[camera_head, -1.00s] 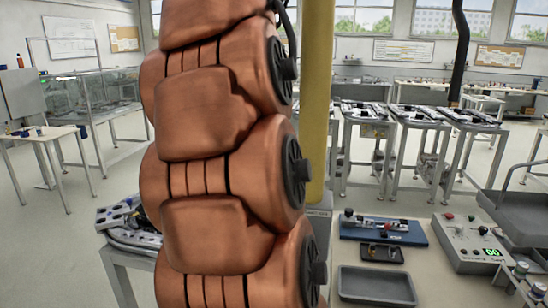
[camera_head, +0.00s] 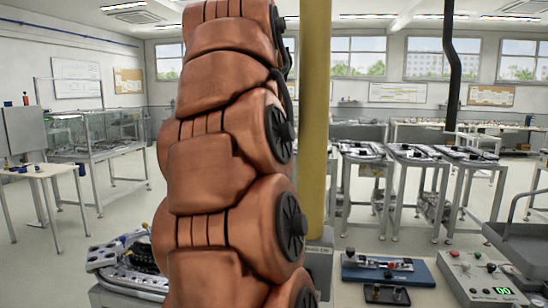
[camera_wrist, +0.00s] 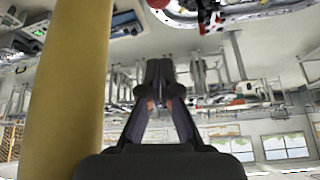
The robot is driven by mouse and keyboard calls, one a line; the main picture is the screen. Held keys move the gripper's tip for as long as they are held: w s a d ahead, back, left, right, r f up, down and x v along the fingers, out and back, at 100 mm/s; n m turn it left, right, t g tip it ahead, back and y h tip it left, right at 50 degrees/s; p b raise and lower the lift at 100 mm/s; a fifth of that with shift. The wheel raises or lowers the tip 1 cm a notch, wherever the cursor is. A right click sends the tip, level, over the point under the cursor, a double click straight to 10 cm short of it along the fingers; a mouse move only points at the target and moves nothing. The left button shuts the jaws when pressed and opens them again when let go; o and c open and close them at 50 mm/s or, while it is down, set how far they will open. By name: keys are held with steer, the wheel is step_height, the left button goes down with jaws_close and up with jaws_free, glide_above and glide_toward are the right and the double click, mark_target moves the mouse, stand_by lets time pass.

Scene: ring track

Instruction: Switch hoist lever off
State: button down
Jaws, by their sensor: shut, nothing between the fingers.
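I cannot make out a hoist lever for certain in either view. A yellow post (camera_head: 315,120) stands just behind my arm in the head view; it also fills the left of the wrist view (camera_wrist: 65,90). My gripper (camera_wrist: 160,68) is shut and empty in the wrist view, to the right of the post and apart from it. A red ball-shaped thing (camera_wrist: 158,3) is cut off by the top edge there; what it belongs to is hidden. In the head view my copper-coloured arm hides much of the middle, and the gripper is out of sight.
A grey control box (camera_head: 478,278) with knobs and a green display is at lower right. Beside it are a blue board (camera_head: 385,270) and a small dark tray (camera_head: 387,294). Several track tables (camera_head: 415,160) stand behind. A white table (camera_head: 45,172) is at left, with open floor around it.

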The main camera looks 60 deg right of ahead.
steer(key=f, duration=0.2)
steer(key=a+f+p, duration=0.1)
steer(key=f, duration=0.2)
steer(key=shift+a+f+p, duration=0.1)
steer(key=shift+f+p, duration=0.1)
steer(key=shift+p, duration=0.1)
stand_by(0.5)
steer(key=shift+a+f, duration=0.1)
steer(key=shift+f, duration=0.05)
stand_by(0.4)
